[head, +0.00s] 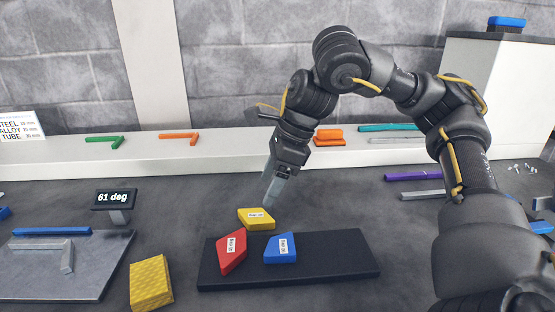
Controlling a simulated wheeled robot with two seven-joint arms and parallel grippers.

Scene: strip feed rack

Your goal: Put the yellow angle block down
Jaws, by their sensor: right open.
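The yellow angle block (256,219), with a white label, rests at the back edge of the black tray (335,262). Whether it sits on the tray or on the bench just behind it, I cannot tell. My right gripper (268,198) points down just above and behind the block. Its jaws are open and hold nothing that I can see; the fingertips are close to the block's top, and contact is unclear. A red angle block (232,252) and a blue angle block (280,248) sit on the tray. My left gripper is out of view.
A yellow patterned block (151,283) stands left of the tray. Farther left are a display reading 61 deg (113,198) and a grey plate (88,285) with metal strips. A white ledge (60,154) holds coloured pieces behind. The tray's right half is clear.

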